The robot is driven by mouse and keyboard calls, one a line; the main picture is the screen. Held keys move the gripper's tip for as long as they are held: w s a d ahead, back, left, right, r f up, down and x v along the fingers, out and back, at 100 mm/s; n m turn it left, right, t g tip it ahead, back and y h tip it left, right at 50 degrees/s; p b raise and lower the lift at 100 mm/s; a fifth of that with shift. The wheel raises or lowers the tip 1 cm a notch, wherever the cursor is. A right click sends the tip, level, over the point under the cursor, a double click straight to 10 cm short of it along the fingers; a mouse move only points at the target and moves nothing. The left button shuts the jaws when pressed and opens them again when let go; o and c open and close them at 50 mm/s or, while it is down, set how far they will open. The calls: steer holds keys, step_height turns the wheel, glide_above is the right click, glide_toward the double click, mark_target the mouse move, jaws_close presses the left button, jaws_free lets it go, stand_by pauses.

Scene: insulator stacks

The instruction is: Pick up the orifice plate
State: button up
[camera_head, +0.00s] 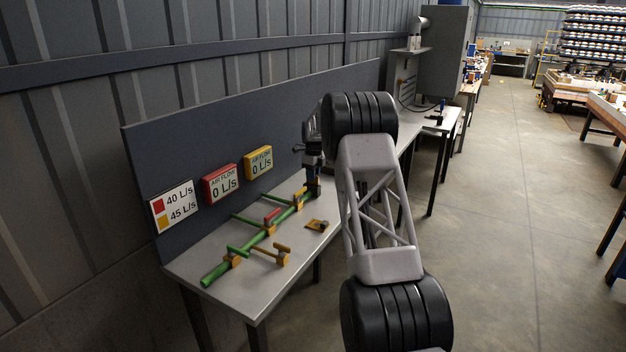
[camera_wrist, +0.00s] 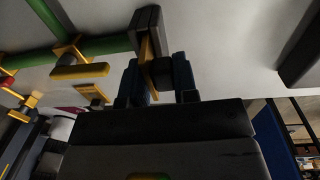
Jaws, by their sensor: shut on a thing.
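My gripper (camera_head: 313,172) is at the far end of the green pipe, pointing down at the bench. In the wrist view its two blue fingers (camera_wrist: 159,82) are shut on the dark block-like grip of a thin yellow plate, which I take for the orifice plate (camera_wrist: 146,49). The plate is seen edge-on and meets a dark slotted holder (camera_wrist: 149,18) at the pipe; I cannot tell how deep it sits. A flat yellow piece with a dark end (camera_head: 318,226) lies loose on the bench, right of the pipe.
The green pipe (camera_head: 218,271) runs along the grey bench (camera_head: 222,309) with side branches, yellow brackets and a red handle (camera_head: 272,215). Behind it, a panel carries a white sign (camera_head: 173,207), a red display (camera_head: 222,182) and a yellow display (camera_head: 259,162). The bench's right front is bare.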

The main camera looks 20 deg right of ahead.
step_height(320, 180, up, 8)
steer(key=shift+r, duration=0.25)
steer(key=shift+r, duration=0.3)
stand_by(0.7)
steer(key=shift+r, duration=1.05)
steer(key=shift+r, duration=0.7)
steer(key=shift+r, duration=1.7)
